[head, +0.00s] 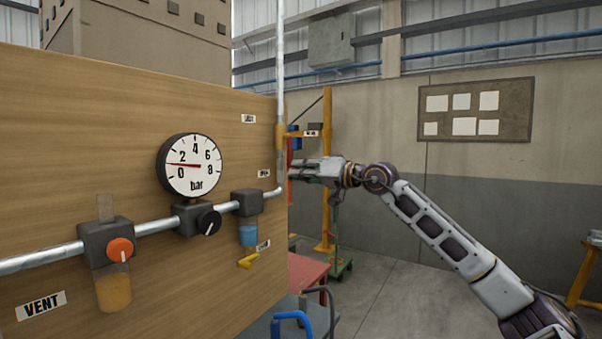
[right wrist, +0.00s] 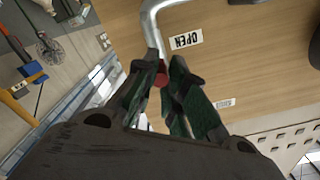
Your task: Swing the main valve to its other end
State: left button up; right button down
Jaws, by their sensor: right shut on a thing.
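My right gripper (head: 294,172) reaches in from the right to the right edge of the wooden panel, beside the pipe bend. In the right wrist view its two fingers (right wrist: 165,84) are closed around a small red part (right wrist: 161,79), which looks like the main valve's handle. The fingers hide most of it. The grey pipe (right wrist: 151,32) runs just beyond the fingertips. An OPEN label (right wrist: 186,39) shows upside down on the panel close by, and a second, unreadable label (right wrist: 224,103) lies further off. My left gripper is not in view.
The wooden panel (head: 80,120) carries a pressure gauge (head: 191,164), its needle between 0 and 2.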

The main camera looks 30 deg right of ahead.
jog(key=shift+w+a+f, duration=0.1)
jog(key=shift+f, duration=0.3)
jog(key=c, duration=1.5)
grip_release()
jog(key=shift+o, duration=0.4)
jog(key=shift+d+r, duration=0.1)
jog(key=shift+d, duration=0.1)
jog(key=shift+a+r, duration=0.1)
jog(key=shift+r, duration=0.05)
jog(key=shift+s+d, duration=0.3)
jog(key=shift+s, duration=0.1)
jog(key=shift+v, duration=0.8)
jog(key=shift+s, duration=0.6)
